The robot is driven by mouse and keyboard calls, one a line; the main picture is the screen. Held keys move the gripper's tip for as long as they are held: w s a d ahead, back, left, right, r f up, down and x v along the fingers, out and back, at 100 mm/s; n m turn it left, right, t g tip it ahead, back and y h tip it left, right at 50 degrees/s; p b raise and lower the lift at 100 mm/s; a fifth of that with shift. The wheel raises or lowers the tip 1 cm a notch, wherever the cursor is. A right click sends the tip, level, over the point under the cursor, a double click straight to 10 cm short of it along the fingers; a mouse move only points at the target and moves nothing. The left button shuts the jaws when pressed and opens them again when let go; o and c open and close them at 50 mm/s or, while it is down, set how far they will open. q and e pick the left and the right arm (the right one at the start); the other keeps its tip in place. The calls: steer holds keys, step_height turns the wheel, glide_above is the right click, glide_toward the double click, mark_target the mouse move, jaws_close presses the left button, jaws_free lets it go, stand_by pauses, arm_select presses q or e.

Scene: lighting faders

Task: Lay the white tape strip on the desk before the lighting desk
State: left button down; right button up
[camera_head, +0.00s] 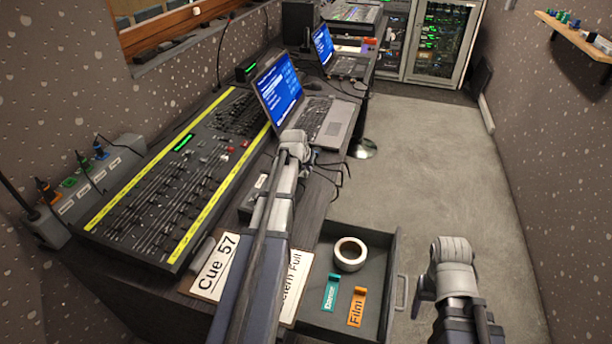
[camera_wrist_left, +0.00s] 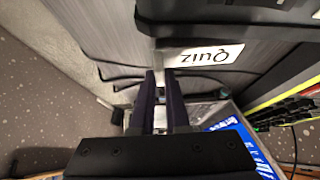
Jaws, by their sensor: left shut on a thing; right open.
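My left gripper (camera_head: 296,140) reaches over the desk between the lighting desk (camera_head: 180,170) and the near laptop. In the left wrist view its dark fingers (camera_wrist_left: 163,78) are close together, with something pale between them. A white tape strip reading "Quiz" (camera_wrist_left: 208,55) shows upside down there, its left end at the fingertips. It lies over or very near the grey desk surface; I cannot tell whether it touches. My arm hides that spot in the head view. My right gripper (camera_head: 425,290) is open and empty, low over the floor beside the drawer.
The near laptop (camera_head: 305,110) stands beyond my left gripper, with black cables (camera_head: 330,165) near it. A small dark box (camera_head: 250,208) sits beside the lighting desk. A "Cue 57" card (camera_head: 215,268) lies nearer. The open drawer (camera_head: 385,285) holds a tape roll (camera_head: 350,254) and green and orange tags.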

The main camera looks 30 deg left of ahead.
arm_select(q)
steer(key=shift+f, duration=0.7)
arm_select(e)
steer(key=shift+f, duration=0.7)
arm_select(q)
steer(key=shift+b, duration=0.3)
steer(key=shift+f, duration=0.25)
steer(key=c, duration=0.9)
jaws_free()
steer(key=shift+r, duration=0.1)
arm_select(e)
steer(key=shift+f, duration=0.1)
arm_select(q)
steer(key=shift+r, duration=0.1)
steer(key=shift+r, duration=0.15)
steer(key=p+v, duration=1)
steer(key=v, duration=0.1)
steer(key=shift+s+d+r, duration=0.1)
steer(key=shift+s+r, duration=0.15)
steer(key=shift+r, duration=0.05)
arm_select(e)
step_height(320, 180, up, 10)
steer(key=shift+r, duration=0.2)
